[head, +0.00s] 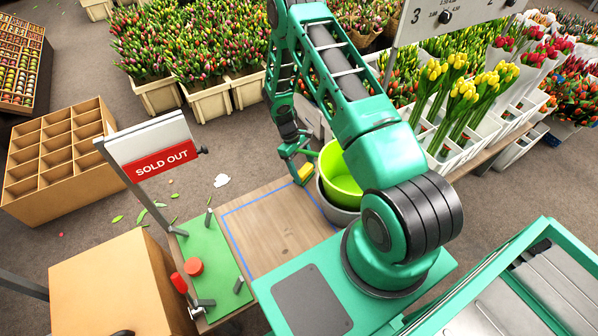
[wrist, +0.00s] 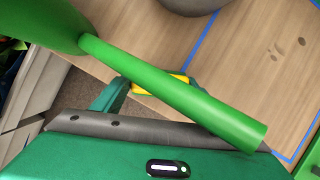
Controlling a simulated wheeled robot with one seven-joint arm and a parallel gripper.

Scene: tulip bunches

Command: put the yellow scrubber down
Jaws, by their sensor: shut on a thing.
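The yellow scrubber (head: 306,173) is a small yellow block at the far end of the wooden table top (head: 270,232), beside the bucket. My gripper (head: 297,165) points down and is shut on it. In the wrist view the yellow scrubber (wrist: 150,84) shows between the teal fingers of my gripper (wrist: 150,88), partly hidden behind a long green bar (wrist: 180,96). I cannot tell whether the scrubber touches the table or hangs just above it.
A lime bucket (head: 336,170) sits in a grey tub (head: 331,206) right of the scrubber. Blue tape (head: 231,246) outlines an empty area of the table. A green mat (head: 213,258) with red pieces lies at left, near a sold-out sign (head: 160,160).

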